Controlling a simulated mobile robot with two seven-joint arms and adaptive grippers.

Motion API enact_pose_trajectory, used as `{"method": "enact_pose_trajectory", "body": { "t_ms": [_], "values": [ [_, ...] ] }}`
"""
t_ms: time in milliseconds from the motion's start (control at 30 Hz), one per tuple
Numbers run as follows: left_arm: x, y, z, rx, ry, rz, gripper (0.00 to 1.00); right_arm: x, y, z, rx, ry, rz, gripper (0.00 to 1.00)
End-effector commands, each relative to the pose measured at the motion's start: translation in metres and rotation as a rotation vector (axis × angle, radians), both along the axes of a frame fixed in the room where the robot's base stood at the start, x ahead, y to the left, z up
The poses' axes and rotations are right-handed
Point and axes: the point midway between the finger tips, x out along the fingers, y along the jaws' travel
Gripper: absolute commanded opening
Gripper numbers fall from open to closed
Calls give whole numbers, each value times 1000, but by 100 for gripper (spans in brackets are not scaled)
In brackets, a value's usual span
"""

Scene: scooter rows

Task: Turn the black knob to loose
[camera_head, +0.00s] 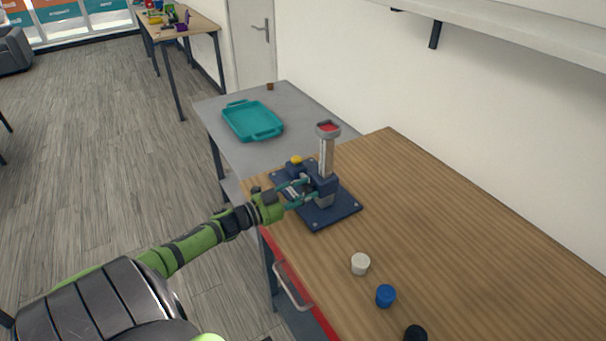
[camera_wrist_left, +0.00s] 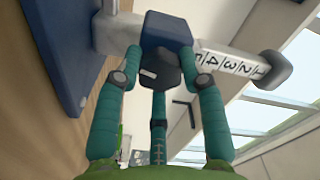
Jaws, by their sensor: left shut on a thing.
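My left gripper (camera_head: 302,193) reaches from the left to the blue clamp block (camera_head: 325,186) on the post of a fixture. In the left wrist view its teal fingers (camera_wrist_left: 167,66) stand on both sides of the black knob (camera_wrist_left: 162,76), which projects from the blue block (camera_wrist_left: 166,31), and are shut on it. In the head view the knob is hard to make out behind the fingers. A grey post (camera_head: 327,156) with a red-topped head rises through the block. The left wrist view shows a white numbered scale (camera_wrist_left: 228,65) on the post. My right gripper is not in view.
The fixture's dark blue base plate (camera_head: 338,213) rests on the wooden bench (camera_head: 460,225). A yellow-topped part (camera_head: 295,160) is behind the gripper. White (camera_head: 360,263), blue (camera_head: 385,295) and black (camera_head: 415,333) pieces stand nearer. A teal tray (camera_head: 252,121) lies on the grey table.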

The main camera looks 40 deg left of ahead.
Motion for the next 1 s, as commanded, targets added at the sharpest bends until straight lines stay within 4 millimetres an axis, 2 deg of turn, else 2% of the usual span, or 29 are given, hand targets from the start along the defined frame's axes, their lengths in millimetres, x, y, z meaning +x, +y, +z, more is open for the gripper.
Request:
{"method": "enact_pose_trajectory", "body": {
  "t_ms": [200, 500, 1000],
  "values": [
    [1, 2, 3, -165, 43, 3, 8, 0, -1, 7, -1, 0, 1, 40],
    [1, 2, 2, -305, 85, 3, 8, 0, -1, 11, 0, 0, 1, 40],
    [1, 1, 1, -354, 100, 2, 8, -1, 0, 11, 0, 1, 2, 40]
  ]
}}
